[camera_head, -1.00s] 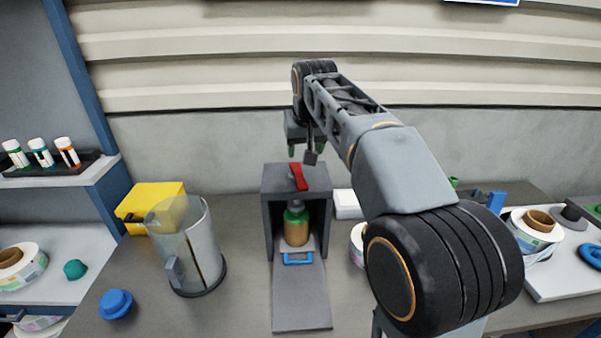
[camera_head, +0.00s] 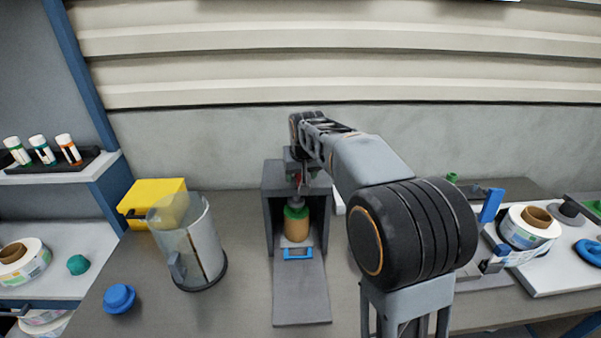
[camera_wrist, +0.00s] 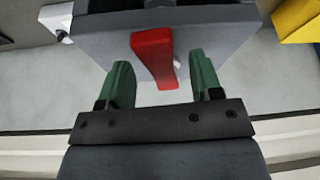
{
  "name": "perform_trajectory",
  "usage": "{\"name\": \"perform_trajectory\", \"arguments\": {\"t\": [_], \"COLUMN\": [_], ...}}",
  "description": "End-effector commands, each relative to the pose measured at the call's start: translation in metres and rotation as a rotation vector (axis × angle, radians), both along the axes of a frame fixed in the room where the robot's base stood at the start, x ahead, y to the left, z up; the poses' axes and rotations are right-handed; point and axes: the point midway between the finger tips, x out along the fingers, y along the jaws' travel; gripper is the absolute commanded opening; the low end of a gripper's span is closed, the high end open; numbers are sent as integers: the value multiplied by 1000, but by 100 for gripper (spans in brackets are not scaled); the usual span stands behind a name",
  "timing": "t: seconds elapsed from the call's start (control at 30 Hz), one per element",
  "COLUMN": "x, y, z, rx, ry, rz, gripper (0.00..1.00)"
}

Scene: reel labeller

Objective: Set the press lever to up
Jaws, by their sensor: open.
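The red press lever (camera_wrist: 153,57) sits on the grey press housing (camera_wrist: 90,42). In the wrist view it lies between the two green fingertips of my gripper (camera_wrist: 163,78), with a gap on each side. My gripper is open and not closed on the lever. In the head view the press (camera_head: 267,215) stands mid-table, and my arm's end covers most of the lever (camera_head: 298,178). A bottle with an amber body and green band (camera_head: 296,228) stands inside the press, above a blue handle (camera_head: 298,254).
A clear cylinder (camera_head: 190,245) and a yellow box (camera_head: 150,194) stand left of the press. A blue knob (camera_head: 119,298) lies in front. A label reel (camera_head: 528,228) is at right. A grey ramp (camera_head: 301,295) extends forward from the press.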

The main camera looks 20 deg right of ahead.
Motion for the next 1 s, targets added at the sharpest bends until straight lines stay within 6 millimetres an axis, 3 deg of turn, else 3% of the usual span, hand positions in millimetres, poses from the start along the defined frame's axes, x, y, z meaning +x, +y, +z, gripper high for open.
{"name": "perform_trajectory", "arguments": {"t": [0.17, 0.77, 1.0], "x": [0, 0, 0], "y": [0, 0, 2], "z": [0, 0, 0], "rx": [0, 0, 0], "ry": [0, 0, -1], "rz": [0, 1, 9], "gripper": [59, 2, 0]}}
